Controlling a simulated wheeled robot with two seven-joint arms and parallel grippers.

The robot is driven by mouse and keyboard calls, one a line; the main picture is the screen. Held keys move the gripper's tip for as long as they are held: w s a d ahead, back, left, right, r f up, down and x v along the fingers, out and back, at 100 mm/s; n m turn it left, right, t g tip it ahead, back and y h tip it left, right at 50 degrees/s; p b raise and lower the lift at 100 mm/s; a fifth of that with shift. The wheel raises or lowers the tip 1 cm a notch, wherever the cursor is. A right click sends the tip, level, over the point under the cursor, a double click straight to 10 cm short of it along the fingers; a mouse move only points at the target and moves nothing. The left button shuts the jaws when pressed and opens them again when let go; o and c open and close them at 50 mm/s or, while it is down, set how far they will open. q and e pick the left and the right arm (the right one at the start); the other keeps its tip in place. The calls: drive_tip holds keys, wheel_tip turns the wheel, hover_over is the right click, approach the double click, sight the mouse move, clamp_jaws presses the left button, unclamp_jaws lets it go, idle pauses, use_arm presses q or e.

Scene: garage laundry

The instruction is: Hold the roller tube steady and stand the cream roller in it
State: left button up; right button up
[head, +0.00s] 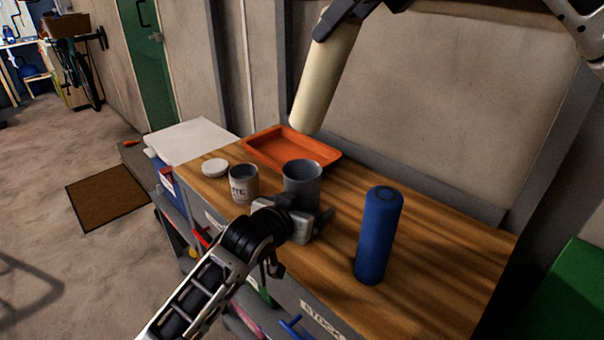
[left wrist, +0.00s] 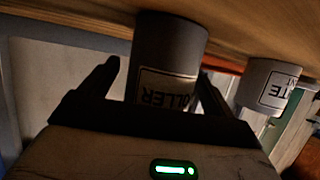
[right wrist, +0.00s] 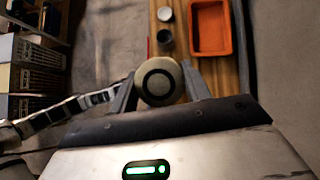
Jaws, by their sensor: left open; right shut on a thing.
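The roller tube (head: 302,174) is a grey open-topped cup standing upright on the wooden worktop. In the left wrist view the roller tube (left wrist: 172,50) shows a white label reading ROLLER. My left gripper (head: 298,212) is open, its fingers on either side of the tube's lower part; contact cannot be told. My right gripper (head: 337,24) is shut on the cream roller (head: 322,85), high above the worktop. The roller hangs down, tilted, with its lower end above the orange tray and apart from the tube. In the right wrist view the cream roller (right wrist: 158,80) appears end-on between the fingers.
A smaller grey labelled cup (head: 244,188) and a white round lid (head: 215,168) stand left of the tube. An orange tray (head: 270,147) lies behind. A blue roller (head: 379,235) stands upright at the right. The worktop (head: 440,255) is clear further right.

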sight(329, 103)
use_arm(q)
drive_tip(key=c, duration=1.1)
drive_tip(key=shift+o, duration=0.2)
use_arm(e)
drive_tip(key=shift+f, duration=5.2)
drive_tip(key=o, duration=1.3)
drive_tip(key=shift+r, duration=0.1)
drive_tip(key=shift+o, duration=0.2)
drive_tip(key=shift+r, duration=0.1)
drive_tip(key=v, duration=1.2)
